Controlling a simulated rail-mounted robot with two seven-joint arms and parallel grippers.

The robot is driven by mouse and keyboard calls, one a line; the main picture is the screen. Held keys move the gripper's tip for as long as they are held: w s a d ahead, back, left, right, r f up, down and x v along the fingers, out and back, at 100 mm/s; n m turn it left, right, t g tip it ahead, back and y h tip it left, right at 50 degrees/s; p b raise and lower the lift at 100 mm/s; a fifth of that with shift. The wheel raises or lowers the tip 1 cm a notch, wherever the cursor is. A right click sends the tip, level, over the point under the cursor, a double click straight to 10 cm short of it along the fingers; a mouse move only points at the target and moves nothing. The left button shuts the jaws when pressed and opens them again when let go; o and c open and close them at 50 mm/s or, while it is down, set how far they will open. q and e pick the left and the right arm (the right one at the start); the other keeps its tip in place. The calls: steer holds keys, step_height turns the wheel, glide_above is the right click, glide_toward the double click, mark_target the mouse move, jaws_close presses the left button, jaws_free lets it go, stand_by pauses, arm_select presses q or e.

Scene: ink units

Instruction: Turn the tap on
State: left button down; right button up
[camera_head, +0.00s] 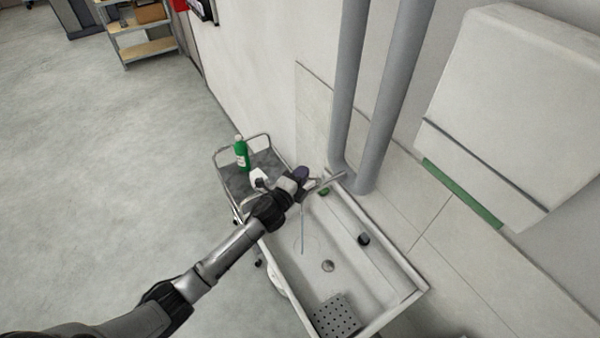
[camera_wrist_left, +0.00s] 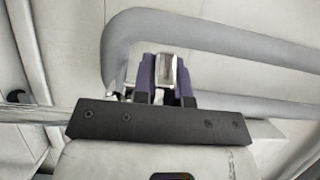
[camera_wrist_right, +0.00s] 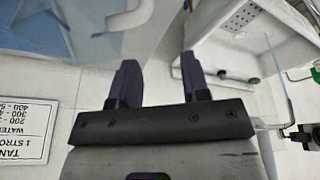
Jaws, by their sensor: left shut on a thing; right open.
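The tap (camera_head: 328,181) is at the far end of the white sink, partly hidden by my left gripper (camera_head: 301,176). In the left wrist view, the purple fingers of that gripper are shut on a small pale metal piece (camera_wrist_left: 166,68), which looks like the tap handle. A thin pale blue streak (camera_head: 302,232), like a stream of water, drops from below the gripper into the sink (camera_head: 345,235). My right gripper (camera_wrist_right: 160,80) is open and empty in the right wrist view; it is outside the head view.
A metal trolley (camera_head: 262,160) with a green bottle (camera_head: 241,153) stands left of the sink. Grey pipes (camera_head: 385,100) run up the wall behind it. A white box (camera_head: 510,110) hangs at right. A sign (camera_wrist_right: 24,130) shows in the right wrist view. The floor at left is clear.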

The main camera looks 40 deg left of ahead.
arm_select(q)
steer(key=shift+s+d+n+y, duration=0.1)
steer(key=shift+s+n+y, duration=0.1)
steer(key=shift+n+y, duration=0.6)
steer(key=shift+y, duration=0.3)
steer(key=shift+s+b, duration=0.1)
steer(key=shift+b, duration=0.2)
steer(key=c, duration=1.2)
jaws_free()
steer(key=shift+o, duration=0.2)
steer(key=shift+s, duration=0.15)
steer(key=s+d, duration=0.2)
steer(key=s, duration=1.1)
steer(key=shift+s+d+b, duration=0.15)
steer(key=shift+b, duration=0.3)
